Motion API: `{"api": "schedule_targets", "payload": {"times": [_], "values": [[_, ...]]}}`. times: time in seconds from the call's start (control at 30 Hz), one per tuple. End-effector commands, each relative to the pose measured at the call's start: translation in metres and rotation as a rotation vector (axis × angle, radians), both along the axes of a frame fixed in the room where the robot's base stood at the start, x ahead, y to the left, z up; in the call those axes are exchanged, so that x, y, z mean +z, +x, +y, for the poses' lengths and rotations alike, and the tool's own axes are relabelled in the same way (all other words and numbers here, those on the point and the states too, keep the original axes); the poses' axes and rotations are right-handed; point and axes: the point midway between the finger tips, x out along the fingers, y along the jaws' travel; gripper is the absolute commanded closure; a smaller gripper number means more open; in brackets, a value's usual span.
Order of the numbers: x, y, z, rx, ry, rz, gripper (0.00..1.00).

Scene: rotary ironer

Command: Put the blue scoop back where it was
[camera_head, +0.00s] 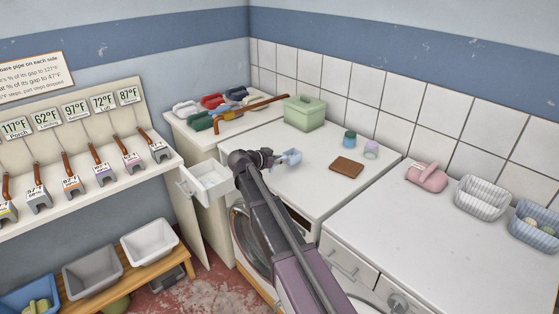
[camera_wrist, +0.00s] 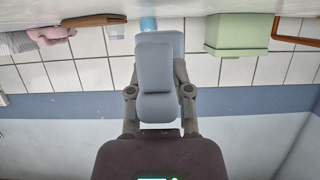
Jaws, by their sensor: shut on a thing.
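The blue scoop (camera_head: 291,158) is light blue and hangs at the end of my gripper (camera_head: 270,160), above the white machine top. In the wrist view the blue scoop (camera_wrist: 155,62) fills the space between the two fingers of my gripper (camera_wrist: 160,92), which are shut on it. The wrist view is upside down. Several coloured scoop-like things (camera_head: 210,101), red, blue, green, white and grey, lie on the counter at the back left. Which spot the blue scoop came from cannot be told.
A green lidded box (camera_head: 304,113), a teal jar (camera_head: 349,139), a pale lilac cup (camera_head: 371,149) and a brown block (camera_head: 346,167) stand on the machine top. A white drawer (camera_head: 208,181) is open at left. A pink object (camera_head: 427,176) lies right.

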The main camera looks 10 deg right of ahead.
Motion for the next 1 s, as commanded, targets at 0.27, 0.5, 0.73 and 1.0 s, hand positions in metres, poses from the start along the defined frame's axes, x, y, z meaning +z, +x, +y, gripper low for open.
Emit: {"api": "schedule_targets", "payload": {"times": [0.27, 0.5, 0.73, 1.0], "values": [[-0.019, 0.000, 0.000, 0.001, 0.000, 0.000, 1.00], [-0.022, 0.000, 0.001, 0.001, 0.000, 0.000, 1.00], [-0.021, 0.000, 0.001, 0.001, 0.000, 0.000, 1.00], [-0.023, 0.000, 0.001, 0.001, 0.000, 0.000, 1.00]]}}
